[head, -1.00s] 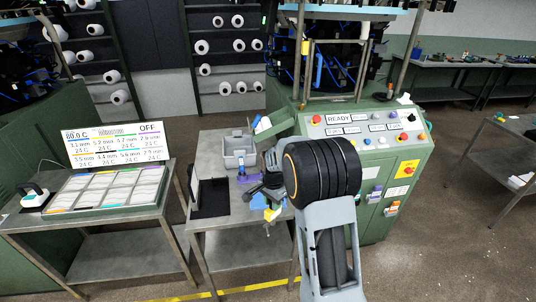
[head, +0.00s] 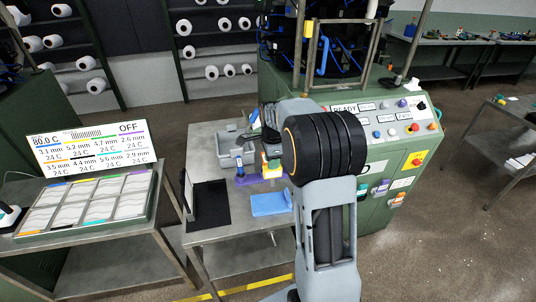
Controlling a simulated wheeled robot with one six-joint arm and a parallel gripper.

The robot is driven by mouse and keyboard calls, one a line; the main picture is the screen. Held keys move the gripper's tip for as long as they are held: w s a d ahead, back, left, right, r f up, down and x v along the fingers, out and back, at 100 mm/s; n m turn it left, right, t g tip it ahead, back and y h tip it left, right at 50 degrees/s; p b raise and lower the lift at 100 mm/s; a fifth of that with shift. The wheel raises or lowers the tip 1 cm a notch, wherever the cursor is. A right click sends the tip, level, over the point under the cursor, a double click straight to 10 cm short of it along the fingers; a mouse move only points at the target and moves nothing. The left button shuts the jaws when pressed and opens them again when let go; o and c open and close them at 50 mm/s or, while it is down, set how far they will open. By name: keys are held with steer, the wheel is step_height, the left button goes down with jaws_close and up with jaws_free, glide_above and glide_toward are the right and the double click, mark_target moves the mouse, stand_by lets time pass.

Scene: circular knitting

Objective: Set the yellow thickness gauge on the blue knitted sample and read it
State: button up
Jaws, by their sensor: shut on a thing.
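The blue knitted sample (head: 270,203) lies flat on the grey metal table in the head view, left of my arm. The yellow thickness gauge (head: 271,172) shows just behind it in the picture. My gripper (head: 270,163) is shut on the gauge, which shows below the fingers. The gauge is partly hidden by my gripper and wrist. It appears apart from the blue sample; its height above the table is hard to tell. I cannot read any value on it.
A purple item (head: 245,180) and a grey bin (head: 229,150) stand near the gauge. A black mat (head: 209,206) with an upright panel lies to the left. The green machine's control panel (head: 385,122) is close behind my arm. The table front is clear.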

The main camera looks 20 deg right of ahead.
mark_target(272, 173)
steer(key=shift+f+b, duration=2.4)
steer(key=shift+f, duration=0.85)
steer(key=shift+r, duration=0.1)
stand_by(1.1)
step_height(272, 173, up, 7)
steer(key=p, duration=0.5)
steer(key=shift+p, duration=0.3)
